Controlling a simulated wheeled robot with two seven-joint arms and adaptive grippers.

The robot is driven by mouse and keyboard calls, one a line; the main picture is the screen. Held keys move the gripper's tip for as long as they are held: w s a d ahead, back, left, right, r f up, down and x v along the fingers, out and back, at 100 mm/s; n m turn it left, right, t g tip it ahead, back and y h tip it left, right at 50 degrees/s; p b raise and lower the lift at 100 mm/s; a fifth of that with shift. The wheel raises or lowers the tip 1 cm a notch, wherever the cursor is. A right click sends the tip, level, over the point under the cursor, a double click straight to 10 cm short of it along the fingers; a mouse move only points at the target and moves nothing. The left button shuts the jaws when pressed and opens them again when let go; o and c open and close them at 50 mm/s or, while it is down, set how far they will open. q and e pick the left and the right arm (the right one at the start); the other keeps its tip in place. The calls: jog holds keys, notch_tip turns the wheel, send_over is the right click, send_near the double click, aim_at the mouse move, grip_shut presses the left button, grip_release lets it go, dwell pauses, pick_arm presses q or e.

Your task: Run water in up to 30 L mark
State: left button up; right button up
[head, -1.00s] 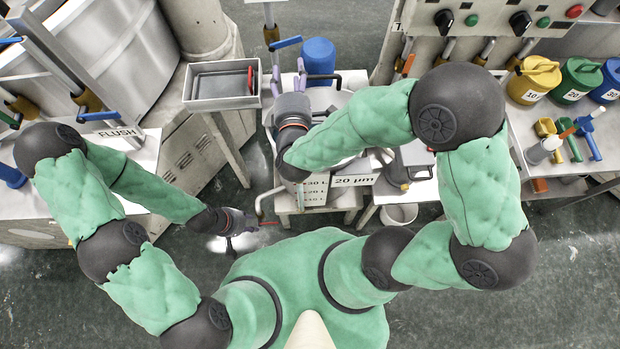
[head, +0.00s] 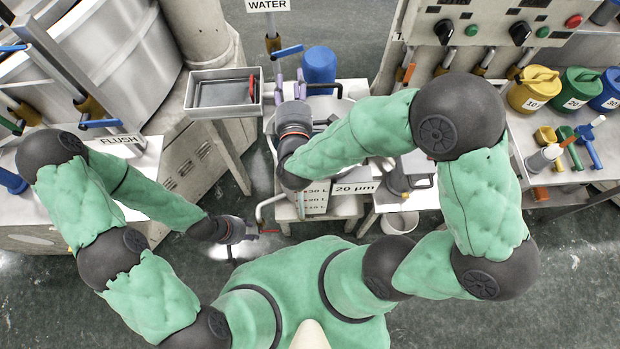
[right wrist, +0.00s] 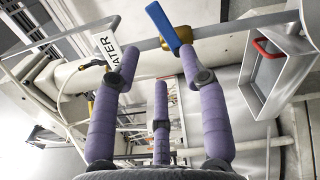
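The WATER sign (head: 267,5) stands above a pipe with a blue-handled valve (head: 287,48); the blue handle (right wrist: 163,27) also shows in the right wrist view. My right gripper (head: 289,82) is over the tank. In the right wrist view its purple fingers (right wrist: 150,75) are spread with nothing between them, just below the handle. Contact cannot be told. The water level is hidden.
A grey tray with a red handle (head: 222,92) stands left of the tank. A blue cylinder (head: 319,68) is behind it. The right bench holds yellow, green and blue cans (head: 535,88) and small tools. A white bucket (head: 398,221) is on the floor.

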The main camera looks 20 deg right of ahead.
grip_shut()
notch_tip(320, 180, up, 7)
jog(key=m+g+p, duration=0.3)
jog(key=m+p, duration=0.8)
jog(key=m, duration=0.8)
send_over(288, 52)
jog(key=s+a, duration=0.1)
jog(key=a, duration=0.1)
jog(key=shift+h, duration=0.3)
jog(key=shift+s+d+f, duration=0.1)
jog(key=shift+d+f, duration=0.2)
jog(key=shift+f, duration=0.7)
jog(key=shift+s+d+f, duration=0.1)
jog(key=shift+d+f, duration=0.15)
jog(key=shift+f, duration=0.75)
